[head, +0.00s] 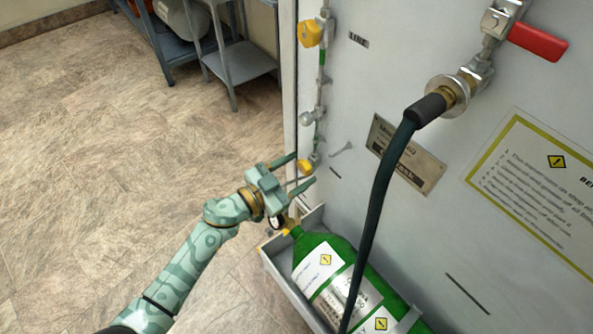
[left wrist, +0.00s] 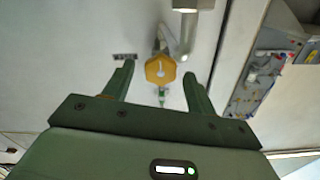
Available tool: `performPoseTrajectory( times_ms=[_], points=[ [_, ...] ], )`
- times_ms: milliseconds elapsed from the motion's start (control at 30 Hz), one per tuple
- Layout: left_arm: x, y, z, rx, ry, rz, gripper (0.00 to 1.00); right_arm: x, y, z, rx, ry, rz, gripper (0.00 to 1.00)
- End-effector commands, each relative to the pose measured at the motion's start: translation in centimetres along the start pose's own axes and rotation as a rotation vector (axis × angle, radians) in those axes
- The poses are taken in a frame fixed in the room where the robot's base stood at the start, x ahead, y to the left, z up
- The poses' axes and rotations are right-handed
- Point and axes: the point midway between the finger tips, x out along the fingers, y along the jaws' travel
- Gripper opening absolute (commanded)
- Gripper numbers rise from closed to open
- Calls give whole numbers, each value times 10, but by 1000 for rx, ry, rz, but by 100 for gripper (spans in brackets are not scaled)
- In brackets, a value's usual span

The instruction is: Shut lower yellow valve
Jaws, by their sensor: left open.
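The lower yellow valve (head: 305,166) sits low on the left side of the grey panel, at the bottom of a thin vertical pipe. In the left wrist view its yellow knob (left wrist: 160,69) faces me, between the fingertips and a little beyond them. My left gripper (head: 303,171) is open, its two fingers on either side of the valve in the head view. It also shows open in the left wrist view (left wrist: 162,78), and no finger visibly touches the knob. An upper yellow valve (head: 311,34) is higher on the same pipe. My right gripper is not in view.
A green gas cylinder (head: 318,256) lies in a grey tray (head: 275,262) just below my left gripper. A dark hose (head: 379,190) hangs in front of the panel from a fitting beside a red lever (head: 538,41). A metal shelf (head: 243,62) stands behind. Floor at left is clear.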

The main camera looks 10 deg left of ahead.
Motion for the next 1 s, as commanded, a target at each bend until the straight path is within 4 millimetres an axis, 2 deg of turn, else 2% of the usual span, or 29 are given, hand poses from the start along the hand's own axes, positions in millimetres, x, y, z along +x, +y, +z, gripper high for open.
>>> performPoseTrajectory(
  times_ms=[233, 267, 400, 433, 733, 1000],
  points=[
    [1, 0, 0, 0, 0, 0, 57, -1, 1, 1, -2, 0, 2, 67],
    [1, 0, 0, 1, 0, 0, 54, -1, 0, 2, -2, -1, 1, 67],
    [1, 0, 0, 1, 0, 0, 15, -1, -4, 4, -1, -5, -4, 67],
    [1, 0, 0, 1, 0, 0, 12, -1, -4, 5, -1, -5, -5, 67],
    [1, 0, 0, 29, -1, 1, 12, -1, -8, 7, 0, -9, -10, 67],
    [1, 0, 0, 178, -2, 0, 12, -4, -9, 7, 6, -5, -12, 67]
  ],
)
